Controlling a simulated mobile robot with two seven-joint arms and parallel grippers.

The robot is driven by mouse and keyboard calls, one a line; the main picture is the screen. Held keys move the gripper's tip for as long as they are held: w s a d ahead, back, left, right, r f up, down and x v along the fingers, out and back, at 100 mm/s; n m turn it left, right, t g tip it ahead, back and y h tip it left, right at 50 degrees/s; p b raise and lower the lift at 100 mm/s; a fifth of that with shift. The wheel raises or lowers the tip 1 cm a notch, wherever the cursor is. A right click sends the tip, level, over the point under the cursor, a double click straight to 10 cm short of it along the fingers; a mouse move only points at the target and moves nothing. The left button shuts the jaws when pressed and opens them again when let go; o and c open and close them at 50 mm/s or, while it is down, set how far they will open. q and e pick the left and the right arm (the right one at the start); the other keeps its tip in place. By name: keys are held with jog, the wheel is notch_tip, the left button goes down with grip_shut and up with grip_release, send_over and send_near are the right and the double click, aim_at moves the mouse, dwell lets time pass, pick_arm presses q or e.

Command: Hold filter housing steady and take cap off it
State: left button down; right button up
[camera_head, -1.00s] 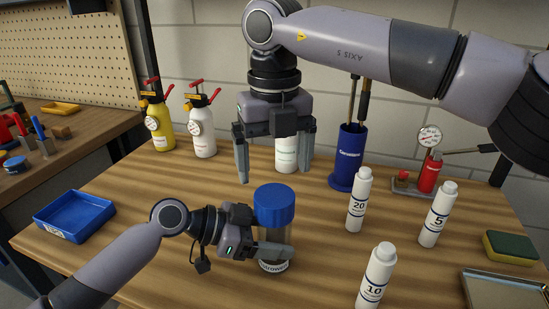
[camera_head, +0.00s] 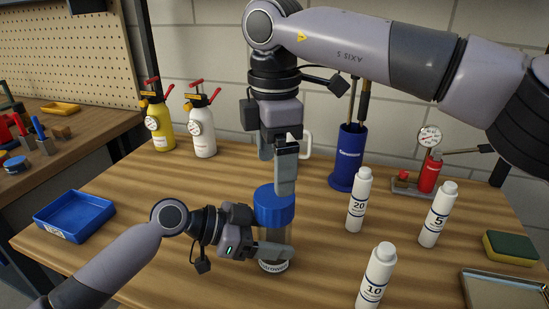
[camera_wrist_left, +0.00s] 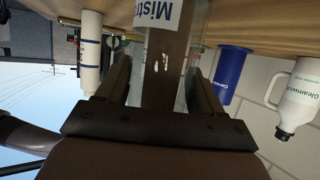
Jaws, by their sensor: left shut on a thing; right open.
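The filter housing (camera_head: 273,236) is a clear, dark-tinted cylinder standing upright on the table, with a label near its base. Its blue cap (camera_head: 274,205) sits on top. My left gripper (camera_head: 272,250) is shut around the housing's body below the cap. The left wrist view shows the housing's body (camera_wrist_left: 165,62) between the two fingers. My right gripper (camera_head: 278,174) points down above the cap, open and empty. Its fingers line up one in front of the other, and the near fingertip overlaps the cap's top edge in the picture. I cannot tell whether it touches.
White bottles marked 20 (camera_head: 357,202), 5 (camera_head: 437,217) and 10 (camera_head: 376,277) stand to the right. A blue cylinder (camera_head: 349,160) and a white jug (camera_head: 305,143) stand behind. A blue tray (camera_head: 74,215) lies left. The table between tray and sprayers is clear.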

aim_at(274, 199)
jog(key=shift+m, duration=1.2)
jog(key=shift+f, duration=0.2)
notch_tip(274, 199, down, 8)
jog(key=shift+r, duration=0.2)
jog(key=c, duration=1)
jog(key=n, duration=0.5)
jog(key=shift+c, duration=0.2)
jog(key=n, duration=0.5)
